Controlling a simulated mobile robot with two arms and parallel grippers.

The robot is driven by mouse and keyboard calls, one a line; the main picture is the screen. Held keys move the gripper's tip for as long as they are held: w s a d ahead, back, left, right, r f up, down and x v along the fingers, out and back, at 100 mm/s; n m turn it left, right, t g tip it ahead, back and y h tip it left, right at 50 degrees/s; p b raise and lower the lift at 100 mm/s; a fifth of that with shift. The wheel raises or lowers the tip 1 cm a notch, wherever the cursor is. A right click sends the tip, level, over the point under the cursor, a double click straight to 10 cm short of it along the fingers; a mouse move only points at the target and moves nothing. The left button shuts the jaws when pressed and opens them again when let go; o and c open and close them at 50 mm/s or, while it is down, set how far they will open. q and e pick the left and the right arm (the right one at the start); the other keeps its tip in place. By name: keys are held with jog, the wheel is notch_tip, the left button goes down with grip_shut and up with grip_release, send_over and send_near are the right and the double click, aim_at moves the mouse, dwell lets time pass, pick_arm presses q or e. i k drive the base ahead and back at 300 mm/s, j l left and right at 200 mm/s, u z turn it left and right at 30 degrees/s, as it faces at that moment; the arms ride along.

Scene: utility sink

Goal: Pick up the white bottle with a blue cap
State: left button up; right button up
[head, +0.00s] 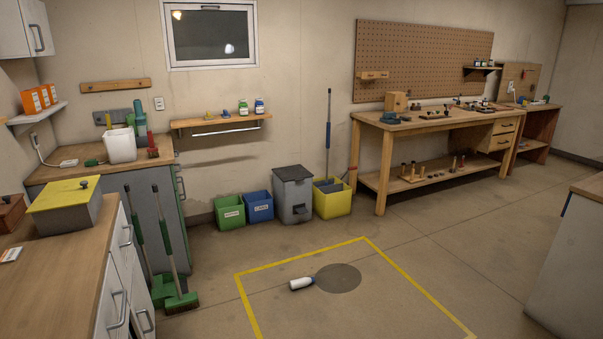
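A white bottle (299,284) with a blue cap (311,279) lies on its side on the concrete floor, its cap end pointing right. It lies inside a yellow taped outline (301,257), at the left edge of a dark round patch (338,278). Neither of my grippers is in view.
Counters with a yellow-lidded box (65,193) and green brooms (176,250) stand at left. Green (230,215), blue (259,206) and yellow (332,203) bins and a grey bin (293,194) line the wall. A workbench (430,124) stands at back right. The floor around the bottle is clear.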

aim_at(304, 281)
jog(key=i+z, duration=0.1)
jog(key=i, duration=0.4)
jog(key=i+j, duration=0.15)
jog(key=i, duration=0.35)
jog(key=i+z, duration=0.15)
jog(key=i, duration=0.35)
jog(key=i+j, duration=0.2)
jog(key=i, duration=0.3)
jog(key=i+j+z, duration=0.15)
jog(key=i, duration=0.35)
